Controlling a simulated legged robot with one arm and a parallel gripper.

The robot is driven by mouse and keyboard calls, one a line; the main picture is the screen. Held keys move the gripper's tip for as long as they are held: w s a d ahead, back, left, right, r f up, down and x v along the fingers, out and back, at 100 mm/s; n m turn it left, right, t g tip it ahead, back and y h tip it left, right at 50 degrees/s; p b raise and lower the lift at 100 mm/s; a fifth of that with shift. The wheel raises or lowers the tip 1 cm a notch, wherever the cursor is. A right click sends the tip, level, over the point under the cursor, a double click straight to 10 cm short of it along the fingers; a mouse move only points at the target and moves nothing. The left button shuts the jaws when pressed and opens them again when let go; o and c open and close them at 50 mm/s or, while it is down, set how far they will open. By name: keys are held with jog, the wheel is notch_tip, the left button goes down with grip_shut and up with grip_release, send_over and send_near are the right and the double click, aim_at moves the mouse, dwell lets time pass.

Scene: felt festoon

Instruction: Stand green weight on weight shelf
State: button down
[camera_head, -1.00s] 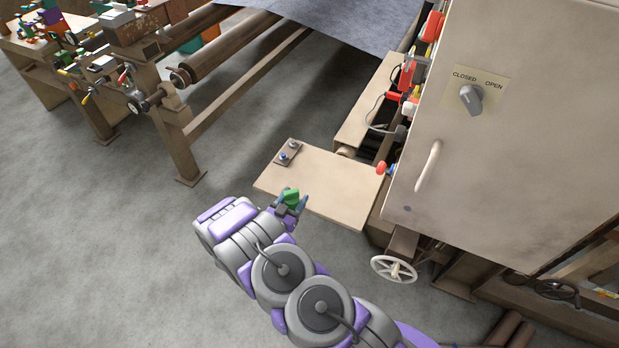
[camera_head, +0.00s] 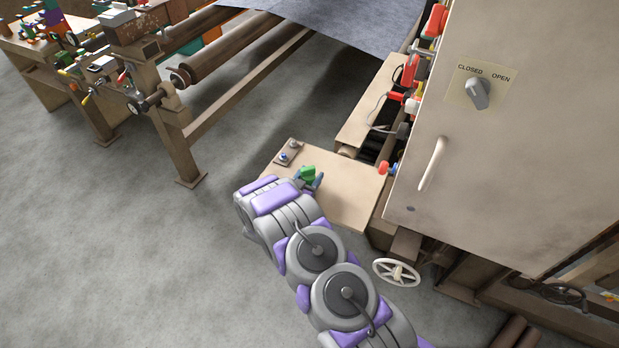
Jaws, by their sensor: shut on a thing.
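The green weight (camera_head: 308,173) is small and sits between the fingers of my gripper (camera_head: 309,179), which is shut on it. My gripper and the green weight appear over a flat beige shelf-like board (camera_head: 347,196), near its middle left. I take this board to be the weight shelf, but no label shows. I cannot tell how high the weight is above it. My arm hides the board's front left part and the weight's underside.
A small plate with two knobs (camera_head: 289,153) sits at the board's far left corner. A large beige cabinet (camera_head: 500,150) with a handle (camera_head: 432,163) and a white handwheel (camera_head: 396,272) stand to the right. Rollers (camera_head: 222,48) lie behind. The grey floor at left is clear.

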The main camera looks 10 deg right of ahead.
jog(key=shift+a+r, duration=0.1)
jog(key=shift+c, duration=1.4)
grip_release()
